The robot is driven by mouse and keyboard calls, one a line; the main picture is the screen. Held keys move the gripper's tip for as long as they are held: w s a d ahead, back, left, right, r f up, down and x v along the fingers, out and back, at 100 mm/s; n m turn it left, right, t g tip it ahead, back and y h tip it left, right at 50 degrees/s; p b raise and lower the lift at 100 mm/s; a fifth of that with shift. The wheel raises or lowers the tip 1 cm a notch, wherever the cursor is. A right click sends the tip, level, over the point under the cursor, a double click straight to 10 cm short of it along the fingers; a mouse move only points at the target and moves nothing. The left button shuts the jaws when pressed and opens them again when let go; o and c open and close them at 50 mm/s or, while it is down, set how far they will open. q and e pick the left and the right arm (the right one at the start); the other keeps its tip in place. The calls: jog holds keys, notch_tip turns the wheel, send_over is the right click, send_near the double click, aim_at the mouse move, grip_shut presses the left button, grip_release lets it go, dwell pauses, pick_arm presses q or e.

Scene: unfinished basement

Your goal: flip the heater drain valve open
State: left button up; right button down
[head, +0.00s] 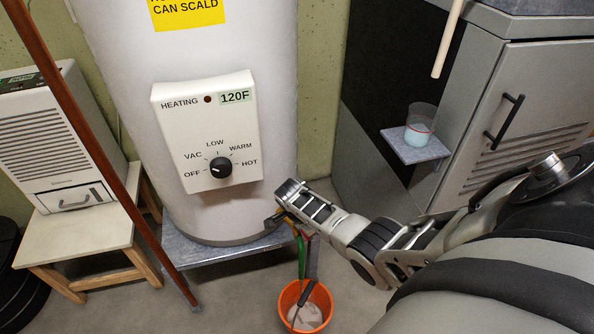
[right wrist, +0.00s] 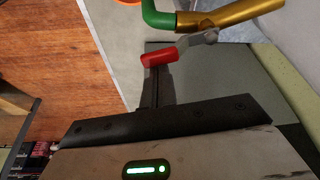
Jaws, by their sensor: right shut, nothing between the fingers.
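The white water heater (head: 275,110) stands on a low metal stand, with a control panel (head: 205,130) on its front. Its brass drain valve (right wrist: 235,14) shows in the right wrist view, with a green piece (right wrist: 160,16) at its outlet and a grey lever with a red grip (right wrist: 160,57). In the head view the valve is mostly hidden behind my right gripper (head: 275,217). That gripper is shut and empty at the heater's lower front. In the right wrist view its fingertips (right wrist: 155,72) lie right at the red grip; I cannot tell if they touch. My left gripper is out of view.
An orange bucket (head: 318,294) stands on the floor below the valve. A brown pole (head: 90,145) slants at the left, near a dehumidifier (head: 65,150) on a wooden stool (head: 75,245). A grey cabinet (head: 500,110) and a small shelf (head: 415,150) with a cup (head: 420,122) are at the right.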

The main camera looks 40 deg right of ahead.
jog(key=shift+s+a+m, duration=0.1)
jog(key=shift+a+m, duration=0.15)
jog(key=shift+m, duration=0.15)
jog(key=shift+a+m+g, duration=0.3)
jog(key=shift+a+m, duration=0.05)
jog(key=shift+m, duration=0.25)
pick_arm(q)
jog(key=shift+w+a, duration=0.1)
pick_arm(e)
jog(key=shift+a, duration=0.35)
pick_arm(q)
jog(key=p, duration=0.2)
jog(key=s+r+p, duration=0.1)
jog(key=p, duration=0.1)
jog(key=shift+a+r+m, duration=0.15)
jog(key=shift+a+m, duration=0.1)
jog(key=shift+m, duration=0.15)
pick_arm(e)
notch_tip(320, 180, up, 10)
jog(key=shift+d+f, duration=0.25)
jog(key=shift+d, duration=0.05)
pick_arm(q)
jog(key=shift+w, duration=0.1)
